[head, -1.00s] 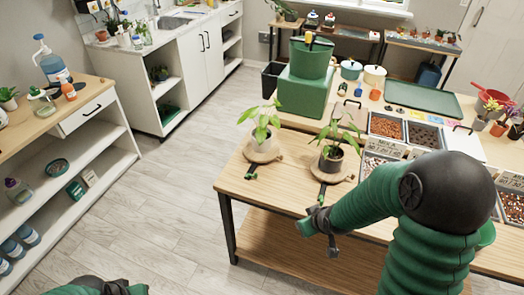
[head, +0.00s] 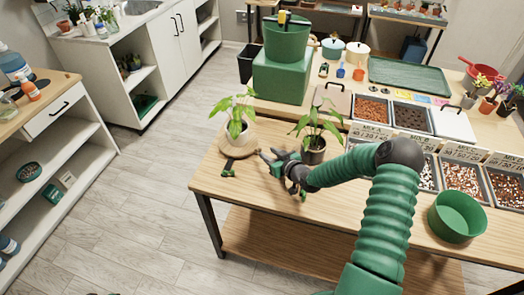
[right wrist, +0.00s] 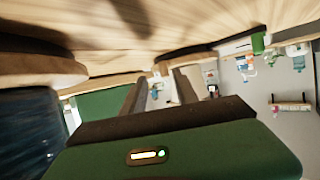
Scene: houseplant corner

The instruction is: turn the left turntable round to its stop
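The left turntable (head: 250,150) is a round wooden disc near the table's left end. My left gripper is not in view.
A green box (head: 281,78) with a green pot (head: 287,40) stands behind the plants. Bins of mix (head: 371,109) and an empty green pot (head: 457,217) are to the right. The table's front left corner (head: 207,185) is bare.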

